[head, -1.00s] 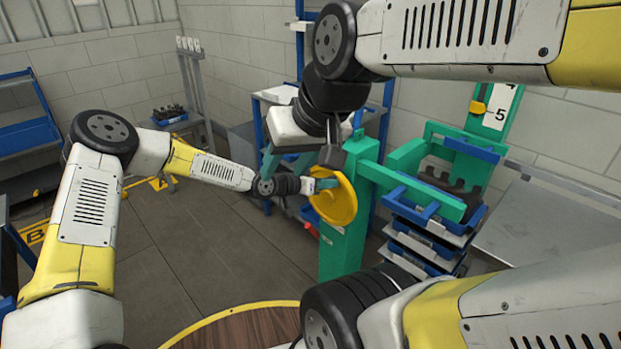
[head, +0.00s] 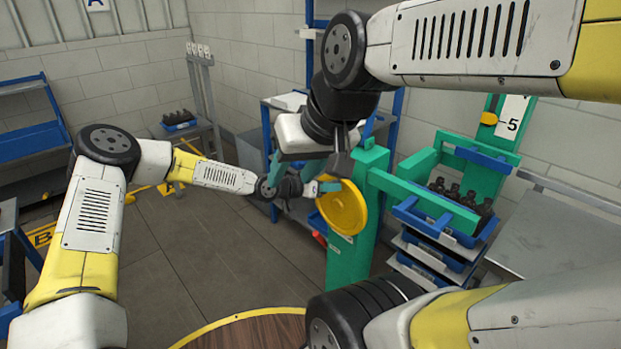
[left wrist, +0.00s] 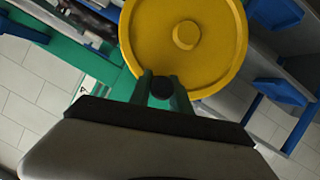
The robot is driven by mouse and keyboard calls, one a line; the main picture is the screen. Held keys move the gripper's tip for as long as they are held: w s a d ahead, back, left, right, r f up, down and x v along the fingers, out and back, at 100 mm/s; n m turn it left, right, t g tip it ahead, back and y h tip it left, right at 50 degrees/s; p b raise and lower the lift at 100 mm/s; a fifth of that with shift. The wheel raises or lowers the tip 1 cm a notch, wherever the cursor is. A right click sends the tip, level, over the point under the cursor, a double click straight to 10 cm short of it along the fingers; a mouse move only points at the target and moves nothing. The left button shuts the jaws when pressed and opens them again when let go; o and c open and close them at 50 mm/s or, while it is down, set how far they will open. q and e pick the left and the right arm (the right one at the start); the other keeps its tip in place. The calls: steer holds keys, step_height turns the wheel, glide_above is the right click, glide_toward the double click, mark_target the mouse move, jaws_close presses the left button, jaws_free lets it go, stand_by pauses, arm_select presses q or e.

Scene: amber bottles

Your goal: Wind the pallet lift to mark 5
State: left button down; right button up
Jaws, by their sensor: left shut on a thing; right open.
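The green pallet lift (head: 347,262) has a yellow crank wheel (head: 345,212) on its side, also large in the left wrist view (left wrist: 215,55). My left gripper (head: 328,187) is shut on the wheel's dark handle (left wrist: 162,88), which shows between the fingers in the left wrist view. The yellow pointer (head: 489,118) stands about level with the tick beside mark 5 (head: 512,125). My right gripper (head: 292,165) is open above the left gripper, partly hiding the scene behind it. I see nothing held in it.
A blue tray of dark bottles (head: 407,211) sits at the lift, above several stacked trays (head: 430,277). A grey table (head: 565,235) is at the right. A round wooden top (head: 250,333) is in front.

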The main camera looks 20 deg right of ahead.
arm_select(q)
steer(key=c, duration=1.3)
jaws_free()
steer(key=shift+w+a+f, duration=0.1)
steer(key=shift+w+f, duration=0.05)
steer(key=shift+f, duration=0.05)
steer(key=shift+o, duration=0.5)
steer(key=shift+r, duration=0.1)
steer(key=v, duration=0.7)
steer(key=shift+a+r, duration=0.15)
steer(key=shift+a, duration=0.15)
